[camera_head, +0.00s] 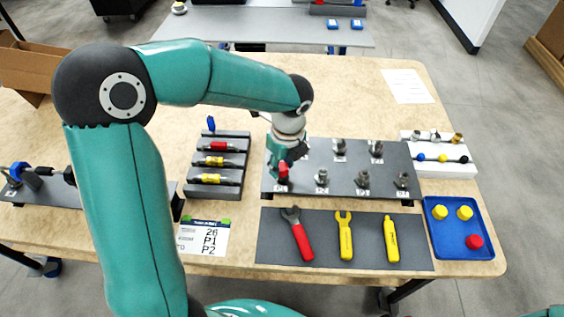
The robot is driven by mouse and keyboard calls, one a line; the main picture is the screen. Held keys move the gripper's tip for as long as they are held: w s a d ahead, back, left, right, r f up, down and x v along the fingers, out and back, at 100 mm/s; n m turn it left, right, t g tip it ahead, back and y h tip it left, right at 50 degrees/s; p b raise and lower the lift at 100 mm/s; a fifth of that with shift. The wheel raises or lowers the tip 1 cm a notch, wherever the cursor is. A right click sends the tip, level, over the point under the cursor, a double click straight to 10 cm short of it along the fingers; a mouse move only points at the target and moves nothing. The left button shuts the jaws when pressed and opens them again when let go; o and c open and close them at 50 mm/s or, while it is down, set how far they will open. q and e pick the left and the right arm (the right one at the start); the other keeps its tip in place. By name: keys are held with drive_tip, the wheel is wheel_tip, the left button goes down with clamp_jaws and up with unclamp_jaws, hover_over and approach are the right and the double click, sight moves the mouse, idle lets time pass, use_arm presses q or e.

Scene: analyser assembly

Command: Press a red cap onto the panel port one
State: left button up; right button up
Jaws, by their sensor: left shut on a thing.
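My left gripper (285,160) reaches down over the front left corner of the dark grey panel (304,158). It is shut on a red cap (283,173). The cap is right at the front-left port position, above a small white label that is too small to read surely. The port under the cap is hidden, so I cannot tell whether the cap is seated on it. Other metal ports (363,179) stand bare on the panel in two rows. My right gripper is not in view.
A blue tray (437,245) at the right holds two yellow caps (465,213) and another red cap (474,242). A dark mat with a red wrench (298,235) and yellow tools lies in front. A grey rack (217,137) stands left, near a label card (203,238).

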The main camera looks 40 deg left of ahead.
use_arm(q)
drive_tip(key=shift+f+b, duration=0.3)
drive_tip(key=shift+f, duration=0.2)
drive_tip(key=o, duration=0.8)
drive_tip(key=shift+r, duration=0.1)
drive_tip(key=r, duration=0.4)
drive_tip(key=d+r, duration=0.1)
drive_tip(key=r, duration=0.6)
drive_tip(key=shift+s+d+r, duration=0.15)
drive_tip(key=shift+d+r, duration=0.05)
drive_tip(key=shift+r, duration=0.15)
